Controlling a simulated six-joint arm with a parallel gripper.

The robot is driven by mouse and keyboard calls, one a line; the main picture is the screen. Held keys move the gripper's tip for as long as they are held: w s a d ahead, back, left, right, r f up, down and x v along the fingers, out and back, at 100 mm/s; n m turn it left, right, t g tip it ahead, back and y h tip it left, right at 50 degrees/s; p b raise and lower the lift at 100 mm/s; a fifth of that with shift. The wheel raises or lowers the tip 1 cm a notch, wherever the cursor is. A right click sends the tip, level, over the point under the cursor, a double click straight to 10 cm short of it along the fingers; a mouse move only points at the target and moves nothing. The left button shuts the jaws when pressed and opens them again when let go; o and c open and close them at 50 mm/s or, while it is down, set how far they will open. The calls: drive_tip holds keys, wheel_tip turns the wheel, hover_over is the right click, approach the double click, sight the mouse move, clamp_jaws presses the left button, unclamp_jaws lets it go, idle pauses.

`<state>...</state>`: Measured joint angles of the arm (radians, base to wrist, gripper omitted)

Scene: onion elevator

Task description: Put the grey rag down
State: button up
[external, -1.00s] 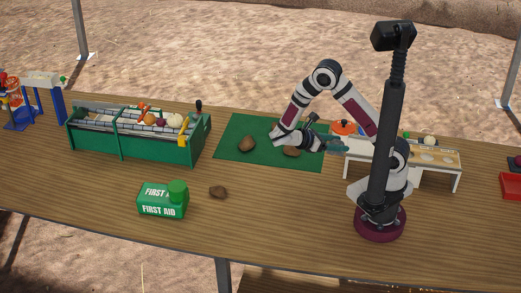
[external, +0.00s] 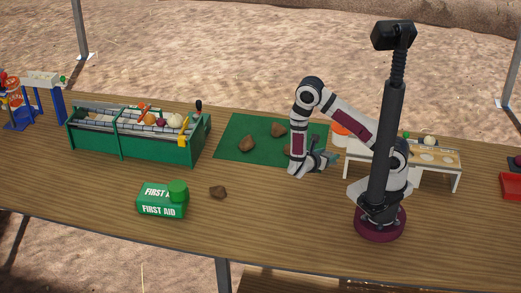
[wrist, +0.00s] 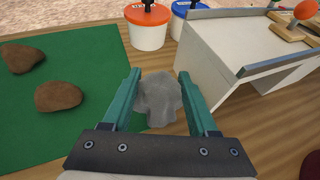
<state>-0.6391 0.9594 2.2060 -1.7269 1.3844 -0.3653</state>
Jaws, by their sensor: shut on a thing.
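The grey rag (wrist: 156,98) is a crumpled pale grey cloth between the two green fingers of my gripper (wrist: 160,78) in the wrist view. My gripper is shut on it. In the wrist view, wooden table (wrist: 120,75) shows around the rag, right of the mat. I cannot tell whether the rag touches the table.
Brown rocks (wrist: 58,96) lie on the mat. A bucket with an orange rim (wrist: 147,30) and a blue-rimmed bucket (wrist: 186,14) stand beyond the rag. A white stand (wrist: 230,65) is close on the right.

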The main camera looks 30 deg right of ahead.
drive_tip(key=shift+f, duration=1.55)
drive_tip(key=shift+f, duration=0.4)
drive_tip(key=o, duration=1.3)
drive_tip(key=shift+o, duration=0.2)
drive_tip(key=shift+r, duration=0.15)
